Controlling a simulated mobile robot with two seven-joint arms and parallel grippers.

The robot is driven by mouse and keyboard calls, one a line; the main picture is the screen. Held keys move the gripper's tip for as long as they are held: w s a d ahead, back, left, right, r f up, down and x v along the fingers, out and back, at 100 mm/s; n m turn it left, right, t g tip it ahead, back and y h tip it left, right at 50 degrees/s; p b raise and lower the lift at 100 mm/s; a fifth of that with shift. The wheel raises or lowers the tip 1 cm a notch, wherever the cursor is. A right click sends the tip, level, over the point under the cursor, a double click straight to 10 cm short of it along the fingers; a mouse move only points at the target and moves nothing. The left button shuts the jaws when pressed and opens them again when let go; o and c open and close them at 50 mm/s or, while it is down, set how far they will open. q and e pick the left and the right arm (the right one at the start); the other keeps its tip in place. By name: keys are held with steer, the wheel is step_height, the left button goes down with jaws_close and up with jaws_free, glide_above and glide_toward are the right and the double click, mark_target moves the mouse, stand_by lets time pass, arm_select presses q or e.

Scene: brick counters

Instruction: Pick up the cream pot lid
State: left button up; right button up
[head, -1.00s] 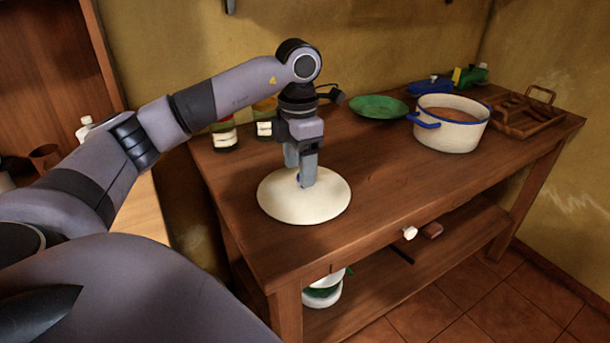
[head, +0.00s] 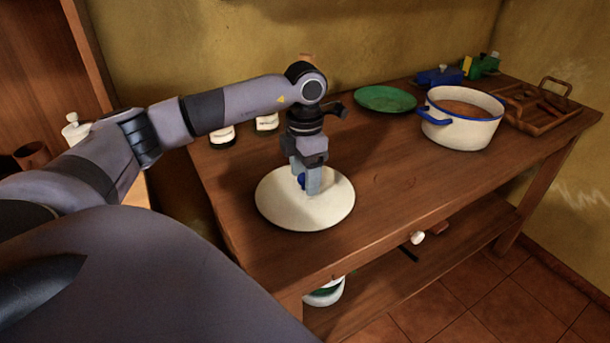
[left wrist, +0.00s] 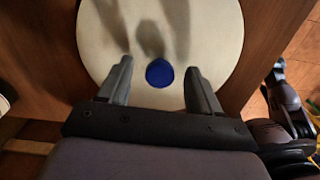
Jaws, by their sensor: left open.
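The cream pot lid (head: 280,208) is a round disc with a blue knob (head: 301,181), lying on the wooden table near its left front part. My left gripper (head: 307,188) points down over the lid, with the knob close to its fingers. In the left wrist view the lid (left wrist: 215,35) fills the upper middle. Its blue knob (left wrist: 159,73) shows between the two spread fingertips of my left gripper (left wrist: 158,76), with gaps on both sides.
A white pot with blue rim (head: 461,131) stands at the right of the table (head: 385,185), beside a wooden tray (head: 540,112). A green plate (head: 385,99) lies at the back. Jars (head: 222,137) stand behind the arm. Table space right of the lid is clear.

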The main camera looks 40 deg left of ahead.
arm_select(q)
steer(key=shift+f, duration=0.4)
jaws_close()
steer(key=shift+r, duration=0.1)
